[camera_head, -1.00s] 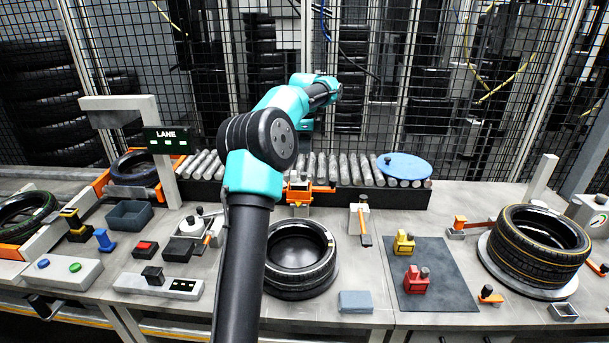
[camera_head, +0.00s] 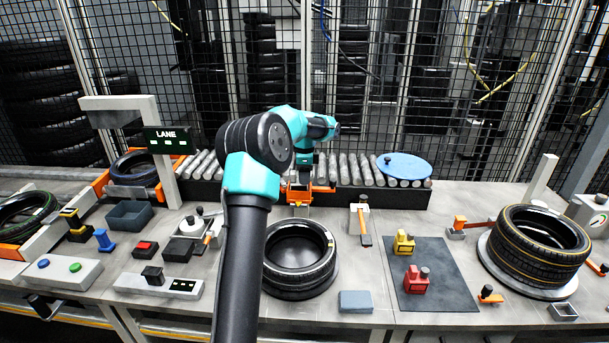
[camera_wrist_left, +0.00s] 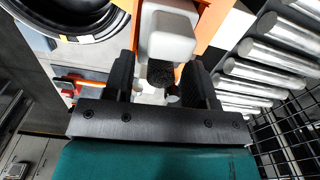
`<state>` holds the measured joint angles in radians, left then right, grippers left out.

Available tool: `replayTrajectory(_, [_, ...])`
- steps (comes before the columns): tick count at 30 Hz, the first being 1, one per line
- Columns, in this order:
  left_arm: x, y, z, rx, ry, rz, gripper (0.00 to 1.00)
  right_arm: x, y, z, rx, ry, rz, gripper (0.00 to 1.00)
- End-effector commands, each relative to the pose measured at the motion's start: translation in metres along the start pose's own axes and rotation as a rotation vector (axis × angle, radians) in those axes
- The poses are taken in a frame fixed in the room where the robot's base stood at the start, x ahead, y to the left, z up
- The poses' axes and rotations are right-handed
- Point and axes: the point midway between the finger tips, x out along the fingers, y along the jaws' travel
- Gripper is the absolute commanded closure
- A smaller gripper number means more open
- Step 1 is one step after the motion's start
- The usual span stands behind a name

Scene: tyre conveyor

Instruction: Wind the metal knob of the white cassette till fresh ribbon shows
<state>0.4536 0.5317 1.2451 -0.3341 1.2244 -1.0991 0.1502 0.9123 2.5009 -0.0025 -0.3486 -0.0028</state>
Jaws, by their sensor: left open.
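My left gripper (camera_wrist_left: 159,84) is open, with its two black fingers on either side of a rounded white block (camera_wrist_left: 172,38) set on an orange stand. A dark, rough patch (camera_wrist_left: 160,73) shows at the block's near end, between the fingers. I cannot tell whether this block is the white cassette, and I make out no metal knob or ribbon on it. In the head view the orange stand (camera_head: 321,189) is at the front of the rollers, with my gripper over it. A small white unit with a knob (camera_head: 187,228) stands left of my arm. My right gripper is not in view.
A roller conveyor (camera_head: 350,167) runs behind the stand, with a blue disc (camera_head: 405,166) on its right end. A tyre (camera_head: 300,280) lies in front of the stand. A dark mat (camera_head: 440,262) holds red and yellow blocks.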

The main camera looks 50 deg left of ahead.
Motion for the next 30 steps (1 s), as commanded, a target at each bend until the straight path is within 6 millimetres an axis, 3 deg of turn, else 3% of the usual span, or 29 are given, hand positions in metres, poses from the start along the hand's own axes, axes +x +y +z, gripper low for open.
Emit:
replayTrajectory(2, [-0.0002, 0.0, 0.0, 0.0, 0.0, 0.0, 0.49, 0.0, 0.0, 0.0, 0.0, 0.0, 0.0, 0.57])
replayTrajectory(18, [-0.0006, 0.0, 0.0, 0.0, 0.0, 0.0, 0.98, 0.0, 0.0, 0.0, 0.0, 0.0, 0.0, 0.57])
replayTrajectory(30, [-0.0007, -0.0005, 0.0, -0.161, 0.0, 0.0, 0.99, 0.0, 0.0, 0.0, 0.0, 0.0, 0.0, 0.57])
